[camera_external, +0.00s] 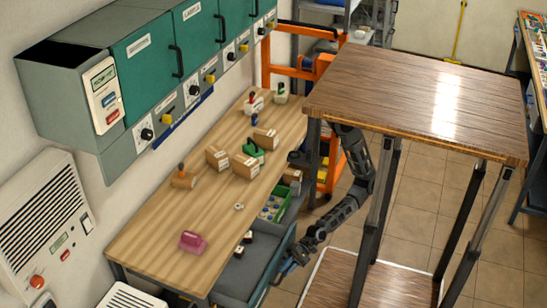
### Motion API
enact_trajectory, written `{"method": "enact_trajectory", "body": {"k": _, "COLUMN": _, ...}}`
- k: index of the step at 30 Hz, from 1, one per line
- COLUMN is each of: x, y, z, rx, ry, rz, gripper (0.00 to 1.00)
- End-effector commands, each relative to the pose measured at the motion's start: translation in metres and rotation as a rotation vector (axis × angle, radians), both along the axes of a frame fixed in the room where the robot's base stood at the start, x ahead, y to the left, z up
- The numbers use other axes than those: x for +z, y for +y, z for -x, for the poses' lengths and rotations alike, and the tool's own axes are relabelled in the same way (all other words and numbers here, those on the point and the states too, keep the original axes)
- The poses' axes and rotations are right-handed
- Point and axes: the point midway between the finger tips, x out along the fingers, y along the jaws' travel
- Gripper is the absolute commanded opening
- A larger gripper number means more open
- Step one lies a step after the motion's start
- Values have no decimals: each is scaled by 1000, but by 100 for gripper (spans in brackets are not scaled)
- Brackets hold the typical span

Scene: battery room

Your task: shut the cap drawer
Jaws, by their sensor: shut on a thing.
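A deep blue-grey drawer (253,268) stands pulled out from under the right side of the wooden workbench (150,245). Small black-and-white pieces lie in its inner part. No label shows, so I cannot tell by name that it is the cap drawer. My gripper (284,269) is at the outer face of this drawer, low and to the right of the bench. It is shut on what looks like the drawer handle. The handle and fingertips are dark, small and partly hidden by each other.
A green tray (274,206) with blue pieces sits beyond the open drawer. Cardboard boxes (246,165), a pink object (192,242) and a green object (253,150) stand on the bench. An orange rack (291,50) stands behind. Tiled floor (410,225) is clear on the right.

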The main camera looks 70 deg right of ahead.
Motion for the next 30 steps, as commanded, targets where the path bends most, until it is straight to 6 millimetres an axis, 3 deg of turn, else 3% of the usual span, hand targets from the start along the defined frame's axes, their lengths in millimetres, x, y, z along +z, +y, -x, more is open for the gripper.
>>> {"method": "enact_trajectory", "body": {"k": 6, "x": -2, "y": 1, "z": -62, "rx": -2, "ry": -4, "rz": -5, "gripper": 0}}
{"method": "enact_trajectory", "body": {"k": 15, "x": -1, "y": 0, "z": -130, "rx": -3, "ry": -4, "rz": -5, "gripper": 0}}
{"method": "enact_trajectory", "body": {"k": 21, "x": 0, "y": 0, "z": -156, "rx": -3, "ry": -2, "rz": -3, "gripper": 0}}
{"method": "enact_trajectory", "body": {"k": 30, "x": 0, "y": 0, "z": -170, "rx": -3, "ry": -2, "rz": -1, "gripper": 0}}
